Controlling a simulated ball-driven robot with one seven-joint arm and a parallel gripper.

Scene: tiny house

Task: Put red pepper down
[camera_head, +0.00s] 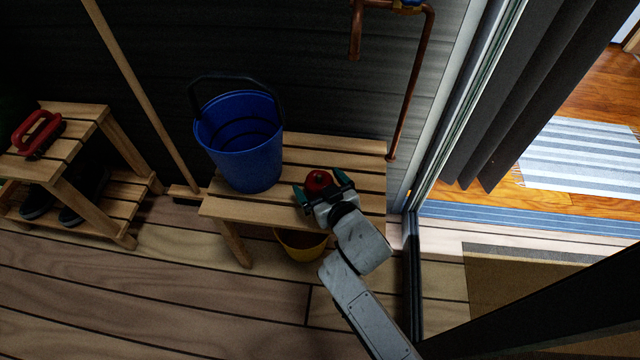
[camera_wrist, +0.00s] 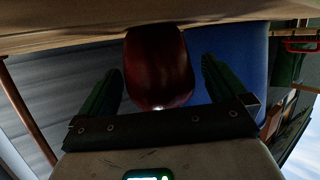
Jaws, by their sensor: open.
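The red pepper (camera_head: 318,180) rests on the slatted wooden bench (camera_head: 335,157), to the right of a blue bucket. My gripper (camera_head: 322,186) is at the bench top with its green fingers on either side of the pepper. In the wrist view the red pepper (camera_wrist: 158,68) stands between the two fingers of my gripper (camera_wrist: 160,85), with a visible gap on each side. The fingers are open and apart from it. The pepper's end touches or nearly touches the wooden surface at the top of the wrist view.
The blue bucket (camera_head: 240,140) stands on the bench's left part. A yellow bucket (camera_head: 300,243) is under the bench. A copper pipe (camera_head: 410,85) runs down the wall at right. A wooden shoe rack (camera_head: 85,130) with a red-handled brush (camera_head: 38,133) is at left.

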